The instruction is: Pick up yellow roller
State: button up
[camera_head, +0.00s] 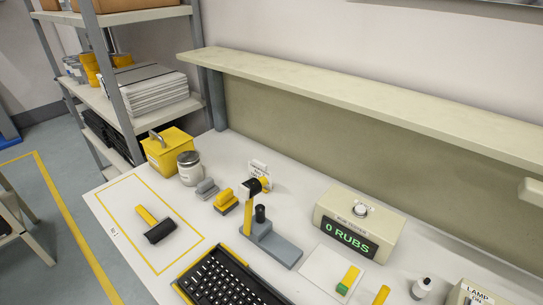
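The yellow roller (157,227) lies on the white table inside a yellow-outlined rectangle at the left. Its yellow handle points to the upper left and its black cylinder is at the lower right. It is fully in view and nothing covers it. My gripper does not show in this view.
A black keyboard (228,283) lies right of the roller. A grey stand with a yellow lever (270,243), stamps (226,202), a jar (189,168) and a yellow box (168,150) stand behind. The counter box (352,228) reads "0 RUBS". A shelf (370,103) overhangs the back.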

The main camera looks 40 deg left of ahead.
aim_at(148, 218)
jog(key=u, duration=1.7)
jog(key=i+u, duration=0.35)
jog(key=i+l+u, duration=0.3)
jog(key=i, duration=0.25)
jog(key=i+l+u, duration=0.15)
jog(key=i+u, duration=0.2)
jog(key=i, duration=0.05)
